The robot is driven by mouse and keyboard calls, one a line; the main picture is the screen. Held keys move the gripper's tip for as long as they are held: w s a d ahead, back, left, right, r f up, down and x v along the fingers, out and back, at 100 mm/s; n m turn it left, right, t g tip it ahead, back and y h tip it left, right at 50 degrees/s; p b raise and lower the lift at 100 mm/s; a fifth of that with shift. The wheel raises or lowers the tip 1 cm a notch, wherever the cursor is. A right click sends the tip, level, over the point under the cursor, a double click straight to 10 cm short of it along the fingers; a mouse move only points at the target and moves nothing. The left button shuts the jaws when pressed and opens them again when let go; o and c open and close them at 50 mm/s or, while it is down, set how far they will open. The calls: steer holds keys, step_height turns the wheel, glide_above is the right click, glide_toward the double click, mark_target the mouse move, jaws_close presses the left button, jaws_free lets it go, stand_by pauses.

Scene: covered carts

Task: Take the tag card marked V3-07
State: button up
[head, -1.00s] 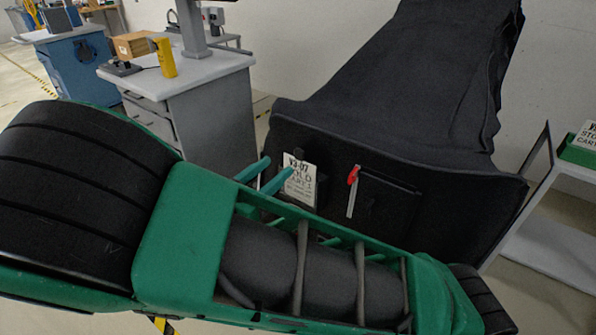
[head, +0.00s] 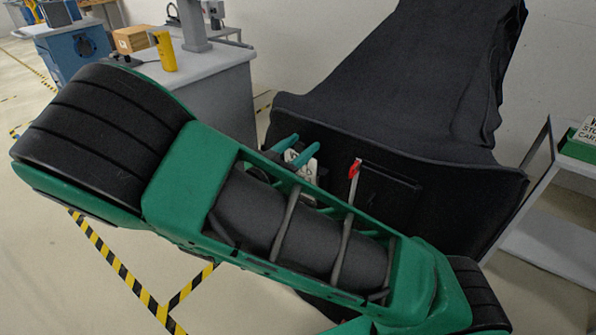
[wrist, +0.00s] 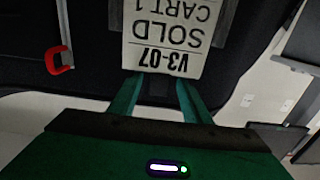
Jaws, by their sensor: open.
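The white tag card marked V3-07, SOLD, CART 1 (wrist: 165,40) hangs on the front of the black-covered cart (head: 400,75). It appears upside down in the wrist view. In the head view the card (head: 307,168) is mostly hidden behind my arm and fingers. My gripper (wrist: 157,84) is open, with its two green fingertips at the card's V3-07 edge, one toward each side. A dark piece shows between the fingers; I cannot tell whether they touch anything. In the head view my gripper (head: 291,148) is right at the card.
A red-ended handle (head: 354,171) is on the cart front, right of the card; it also shows in the wrist view (wrist: 60,60). A shelf cart with a green box (head: 578,150) stands at right. A grey workbench (head: 215,100) stands behind my arm at left.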

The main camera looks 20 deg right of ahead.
jaws_close()
steer(key=shift+r, duration=0.1)
